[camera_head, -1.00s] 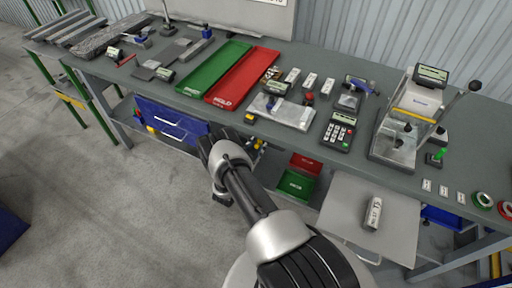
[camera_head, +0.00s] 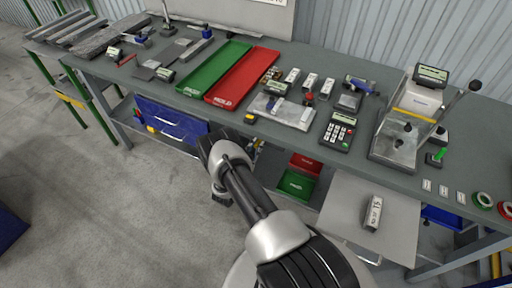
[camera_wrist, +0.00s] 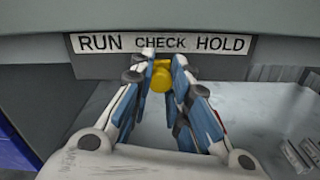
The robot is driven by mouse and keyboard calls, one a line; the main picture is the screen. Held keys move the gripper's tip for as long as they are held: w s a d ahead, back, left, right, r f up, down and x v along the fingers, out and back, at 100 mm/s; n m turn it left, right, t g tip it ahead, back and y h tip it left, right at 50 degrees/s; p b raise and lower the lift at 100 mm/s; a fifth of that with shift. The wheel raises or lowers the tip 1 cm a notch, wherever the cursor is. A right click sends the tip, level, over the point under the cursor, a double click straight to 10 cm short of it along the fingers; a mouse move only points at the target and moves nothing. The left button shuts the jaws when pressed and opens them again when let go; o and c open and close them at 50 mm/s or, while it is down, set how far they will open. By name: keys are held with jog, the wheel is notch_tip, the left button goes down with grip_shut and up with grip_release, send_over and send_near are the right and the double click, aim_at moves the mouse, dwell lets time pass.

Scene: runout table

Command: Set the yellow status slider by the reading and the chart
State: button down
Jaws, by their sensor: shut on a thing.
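The yellow slider knob (camera_wrist: 161,77) shows in the wrist view, just under a white label strip (camera_wrist: 160,43) that reads RUN, CHECK, HOLD from left to right. My gripper (camera_wrist: 162,88) is shut on the knob, with a blue-and-white finger on each side. In the head view my arm reaches to the table's front edge, and its own links hide most of the gripper and the knob. Small displays stand on the table, one on the right-hand machine (camera_head: 432,75); their readings are too small to tell.
A green tray (camera_head: 214,68) and a red tray (camera_head: 243,77) lie on the table (camera_head: 330,65). A keypad device (camera_head: 338,131) and a metal plate (camera_head: 283,111) are near the front edge. A lower pull-out shelf (camera_head: 345,200) holds a labelled block (camera_head: 374,212).

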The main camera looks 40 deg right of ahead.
aim_at(246, 135)
jog(key=w+b, duration=0.1)
jog(key=w, duration=0.1)
jog(key=w+a+b, duration=0.1)
jog(key=b, duration=0.1)
jog(key=w+a+b, duration=0.1)
jog(key=w+b, duration=0.1)
jog(key=shift+w+a+f, duration=0.1)
jog(key=shift+w, duration=0.25)
jog(key=shift+w+a, duration=0.15)
jog(key=shift+w, duration=0.1)
jog(key=c, duration=1.5)
grip_release()
jog(key=shift+o, duration=0.2)
jog(key=v, duration=1.2)
